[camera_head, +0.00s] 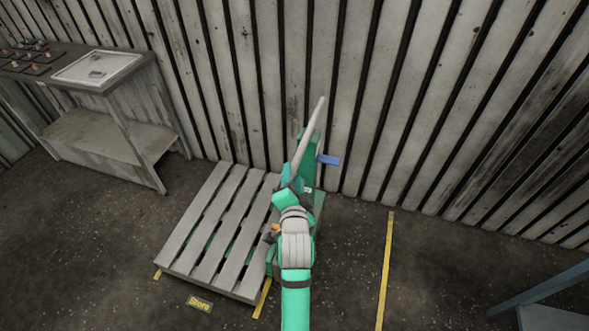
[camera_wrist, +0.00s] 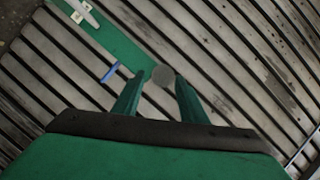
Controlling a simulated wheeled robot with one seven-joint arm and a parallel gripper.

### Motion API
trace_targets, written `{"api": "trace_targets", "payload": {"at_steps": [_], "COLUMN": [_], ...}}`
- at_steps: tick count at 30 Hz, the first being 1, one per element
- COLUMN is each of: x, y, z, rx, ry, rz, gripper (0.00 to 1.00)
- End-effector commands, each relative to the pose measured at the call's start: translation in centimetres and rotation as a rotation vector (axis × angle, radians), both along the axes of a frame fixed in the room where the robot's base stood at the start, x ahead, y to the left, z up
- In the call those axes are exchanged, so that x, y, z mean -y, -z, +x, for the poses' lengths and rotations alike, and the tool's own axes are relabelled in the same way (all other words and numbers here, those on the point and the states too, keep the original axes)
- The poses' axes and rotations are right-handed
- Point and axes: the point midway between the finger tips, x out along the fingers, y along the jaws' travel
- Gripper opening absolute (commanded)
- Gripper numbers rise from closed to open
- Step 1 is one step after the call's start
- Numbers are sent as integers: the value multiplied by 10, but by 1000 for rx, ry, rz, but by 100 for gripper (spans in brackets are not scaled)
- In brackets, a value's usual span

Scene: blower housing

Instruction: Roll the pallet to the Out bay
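The slatted grey pallet (camera_head: 217,230) lies flat on the floor near the wall, in the bay marked Store. At its right end stands a green upright (camera_head: 307,160) with a blue tab (camera_head: 329,160) and a long pale bar slanting up. My gripper (camera_head: 297,186) is beside this upright, largely hidden by my arm. In the wrist view, my two green fingers (camera_wrist: 161,74) stand apart, with a grey round disc (camera_wrist: 163,78) between their tips. I cannot tell whether they touch it. The green plate (camera_wrist: 112,40) and blue tab (camera_wrist: 110,72) show at upper left. No Out label shows.
A yellow Store label (camera_head: 199,304) lies at the pallet's front. A yellow floor line (camera_head: 386,270) runs to its right, with bare floor beyond. A grey workbench (camera_head: 105,85) stands at left, a blue-grey frame (camera_head: 545,300) at lower right. The slatted wall (camera_head: 400,90) closes the back.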

Motion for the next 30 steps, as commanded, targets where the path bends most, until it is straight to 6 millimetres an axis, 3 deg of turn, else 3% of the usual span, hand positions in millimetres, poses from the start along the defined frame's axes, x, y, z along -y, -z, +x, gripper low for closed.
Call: {"api": "trace_targets", "payload": {"at_steps": [3, 9, 20, 25, 30], "x": [2, 5, 6, 5, 4], "y": [3, 7, 9, 9, 9], "z": [18, 35, 39, 39, 39], "rx": [0, 1, 0, -1, 0], "ry": [3, 9, 10, 8, 7], "rz": [-2, -2, -1, -2, -2], "gripper": [39, 39, 39, 0, 0]}}
